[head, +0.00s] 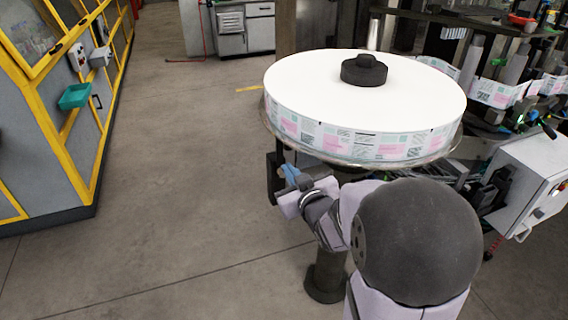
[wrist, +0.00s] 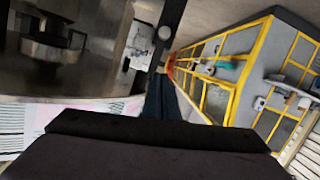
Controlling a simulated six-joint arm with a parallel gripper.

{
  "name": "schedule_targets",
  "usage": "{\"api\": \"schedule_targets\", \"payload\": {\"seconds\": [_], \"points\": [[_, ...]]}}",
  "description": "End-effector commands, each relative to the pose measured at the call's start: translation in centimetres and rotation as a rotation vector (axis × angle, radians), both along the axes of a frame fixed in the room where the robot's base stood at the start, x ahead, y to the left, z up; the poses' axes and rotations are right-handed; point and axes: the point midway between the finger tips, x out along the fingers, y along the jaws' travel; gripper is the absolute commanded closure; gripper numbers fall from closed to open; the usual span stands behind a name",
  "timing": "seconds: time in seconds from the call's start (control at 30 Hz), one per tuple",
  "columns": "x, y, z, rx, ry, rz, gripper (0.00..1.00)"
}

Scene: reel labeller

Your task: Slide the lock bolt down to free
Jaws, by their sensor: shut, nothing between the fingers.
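My gripper (head: 290,172) is at the left underside of the label reel, its blue fingertips beside a dark bracket (head: 273,178) below the reel's rim. In the wrist view the dark blue fingers (wrist: 160,92) are together, with nothing between them. Beyond them a dark upright bar (wrist: 168,18) carries a small round grey knob (wrist: 165,33), which looks like the lock bolt's handle. The fingertips look close below the knob, but I cannot tell if they touch the bar. In the head view the bolt itself is too small and dark to make out.
The large white label reel (head: 340,95) with a black hub (head: 364,70) sits just above my gripper. A grey post (head: 326,275) stands below it. The labelling machine's white box (head: 520,185) is at the right. Open floor lies left, up to a yellow-framed cabinet (head: 60,150).

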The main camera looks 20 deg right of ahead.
Motion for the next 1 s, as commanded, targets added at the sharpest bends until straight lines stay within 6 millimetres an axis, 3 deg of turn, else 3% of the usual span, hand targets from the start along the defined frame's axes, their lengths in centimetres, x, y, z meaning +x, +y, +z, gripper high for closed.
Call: {"api": "schedule_targets", "payload": {"seconds": [0.53, 0.7, 1.0], "points": [[7.5, -0.3, -1.8, 0.000, 0.002, 0.000, 1.00], [7.4, -0.8, -4.0, 0.000, 0.005, -0.002, 1.00], [7.4, -1.2, -5.6, -0.001, 0.001, -0.002, 1.00]]}}
